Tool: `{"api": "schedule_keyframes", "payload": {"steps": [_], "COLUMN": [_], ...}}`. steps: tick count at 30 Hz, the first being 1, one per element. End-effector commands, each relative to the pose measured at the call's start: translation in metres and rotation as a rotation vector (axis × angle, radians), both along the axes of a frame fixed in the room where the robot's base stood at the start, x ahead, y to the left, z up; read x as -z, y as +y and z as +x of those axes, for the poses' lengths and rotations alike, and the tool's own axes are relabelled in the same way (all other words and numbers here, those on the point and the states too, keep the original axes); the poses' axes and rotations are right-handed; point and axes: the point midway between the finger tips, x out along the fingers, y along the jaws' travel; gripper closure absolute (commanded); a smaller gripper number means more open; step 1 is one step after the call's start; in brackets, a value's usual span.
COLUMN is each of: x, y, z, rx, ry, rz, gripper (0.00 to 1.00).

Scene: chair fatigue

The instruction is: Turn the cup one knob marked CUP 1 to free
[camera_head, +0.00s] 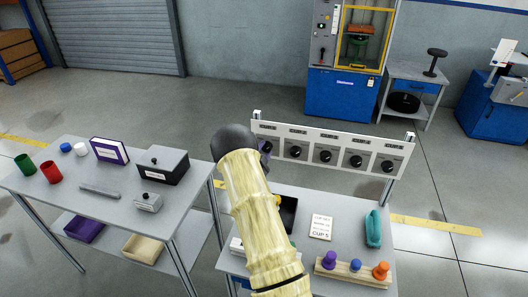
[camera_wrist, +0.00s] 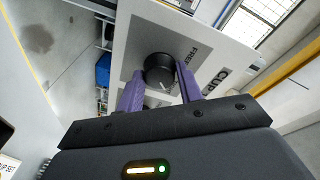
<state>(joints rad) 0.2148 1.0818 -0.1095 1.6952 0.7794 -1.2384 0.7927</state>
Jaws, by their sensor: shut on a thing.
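The white knob panel (camera_head: 335,137) stands upright along the back of the right table, with a row of black knobs on separate plates. The leftmost plate is mostly hidden behind my arm and gripper (camera_head: 264,150) in the head view. In the wrist view, my gripper (camera_wrist: 158,88) has its two purple fingers shut on a black knob (camera_wrist: 157,67), one finger on each side. The plate (camera_wrist: 190,25) carries the word FREE beside the knob and a partly hidden CUP label. The number is not readable. A pale pointer line shows on the knob, its exact setting unclear.
The right table holds a note card (camera_head: 321,227), a teal object (camera_head: 374,229) and a wooden rack (camera_head: 350,276) with coloured knobbed pieces. The left table (camera_head: 60,185) holds cups and boxes. Neighbouring knobs (camera_head: 295,151) sit close to my gripper's right.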

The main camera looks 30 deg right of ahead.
Motion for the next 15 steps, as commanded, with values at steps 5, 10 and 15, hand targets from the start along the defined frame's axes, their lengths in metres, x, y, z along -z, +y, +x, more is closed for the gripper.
{"api": "schedule_keyframes", "payload": {"steps": [5,10,15], "x": [0.0018,0.0034,0.0052], "y": [0.0002,0.0005,0.0006], "z": [-0.0004,-0.0003,-0.0003], "rx": [0.000,0.000,0.000], "ry": [0.017,0.055,0.127], "rz": [-0.013,-0.047,-0.111], "gripper": [0.87,0.87,0.87]}}
